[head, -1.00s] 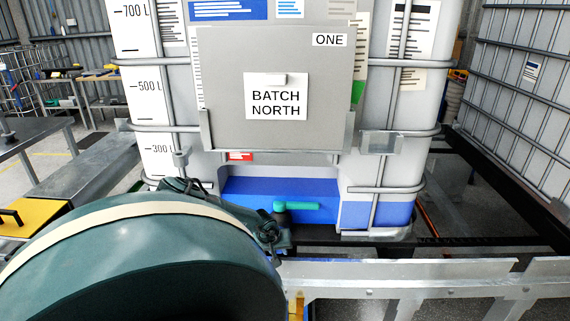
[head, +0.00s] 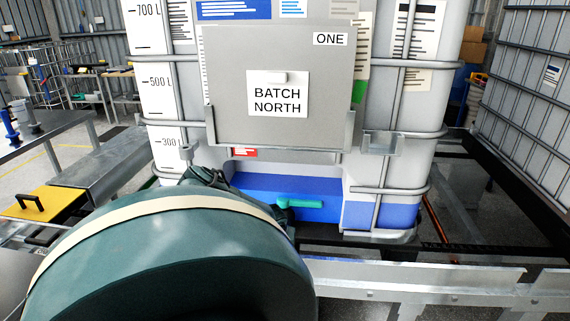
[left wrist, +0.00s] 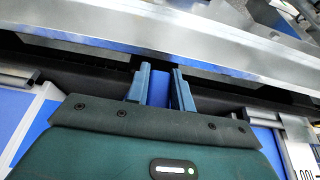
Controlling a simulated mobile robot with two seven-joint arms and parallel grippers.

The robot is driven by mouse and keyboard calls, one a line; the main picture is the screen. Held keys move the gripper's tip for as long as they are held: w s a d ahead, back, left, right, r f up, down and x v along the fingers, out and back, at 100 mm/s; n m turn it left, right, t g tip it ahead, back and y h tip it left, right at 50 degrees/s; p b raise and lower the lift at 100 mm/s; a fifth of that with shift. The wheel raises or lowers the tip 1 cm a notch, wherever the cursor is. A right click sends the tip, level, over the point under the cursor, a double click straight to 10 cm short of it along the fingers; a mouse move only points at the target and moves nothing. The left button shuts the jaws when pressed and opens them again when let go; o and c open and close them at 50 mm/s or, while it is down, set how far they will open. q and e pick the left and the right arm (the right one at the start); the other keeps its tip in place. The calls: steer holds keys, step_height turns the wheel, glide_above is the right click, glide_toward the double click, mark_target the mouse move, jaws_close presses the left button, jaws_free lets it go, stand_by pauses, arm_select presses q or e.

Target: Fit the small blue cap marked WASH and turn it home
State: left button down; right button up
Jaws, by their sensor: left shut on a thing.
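My left gripper (left wrist: 160,88) shows in the left wrist view, its two grey-blue fingers closed on a plain blue piece (left wrist: 158,90). I take this for the small blue cap; no WASH marking shows. In the head view my large dark green left arm hides the gripper and what it holds. The white caged tank (head: 393,130) stands ahead, with blue at its bottom. A teal valve handle (head: 304,203) shows low at its front, just beyond my arm. The outlet below it is hidden, so I cannot tell how near the cap is. My right gripper is not in view.
A grey panel (head: 230,80) with a BATCH NORTH card hangs on the tank front. A metal rail (head: 420,274) crosses low in front of the tank. A bench with a yellow plate (head: 48,200) is at left. Another cage (head: 530,90) stands at right.

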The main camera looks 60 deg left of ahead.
arm_select(q)
steer(key=shift+a+r, duration=0.25)
steer(key=shift+a, duration=0.1)
steer(key=c, duration=1.5)
jaws_free()
steer(key=shift+w+d, duration=0.15)
steer(key=o, duration=0.3)
steer(key=shift+f, duration=0.2)
steer(key=shift+o, duration=0.3)
steer(key=shift+d, duration=0.1)
steer(key=shift+o, duration=0.5)
steer(key=o, duration=0.5)
steer(key=shift+s+f, duration=0.1)
steer(key=shift+s, duration=0.1)
steer(key=shift+c, duration=0.2)
steer(key=shift+d, duration=0.15)
steer(key=s+d, duration=0.3)
steer(key=d, duration=0.2)
steer(key=shift+s+d, duration=0.35)
steer(key=shift+d, duration=0.05)
